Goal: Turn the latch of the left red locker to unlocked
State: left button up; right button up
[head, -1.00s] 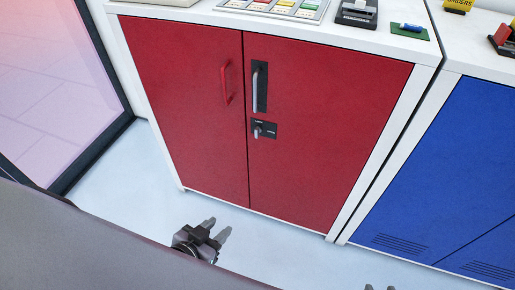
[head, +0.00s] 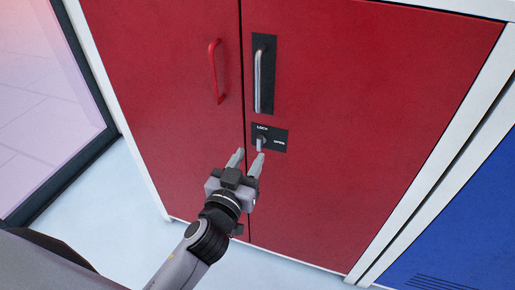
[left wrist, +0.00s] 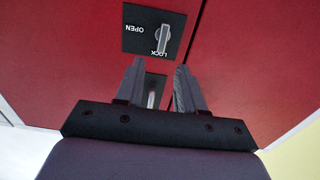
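The red locker (head: 350,110) has two doors. Its right door carries a black latch plate (head: 279,146) marked LOCK at the top and OPEN at the right. The small grey latch lever (head: 260,145) stands upright, in line with the LOCK mark. In the left wrist view the plate (left wrist: 137,42) and lever (left wrist: 162,40) appear upside down, just beyond my fingertips. My left gripper (head: 247,160) is open and empty, just below and in front of the latch, apart from it as far as I can tell. My right gripper is out of view.
A silver handle (head: 257,80) on a black backing sits above the latch. A red handle (head: 216,72) is on the left door. A blue locker (head: 455,220) stands at the right, and a glass panel (head: 45,100) at the left. The floor (head: 110,215) in front is clear.

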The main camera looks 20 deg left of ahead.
aim_at(259, 140)
pick_arm(q)
jog(key=shift+w+d, duration=0.1)
jog(key=shift+w, duration=3.2)
grip_shut()
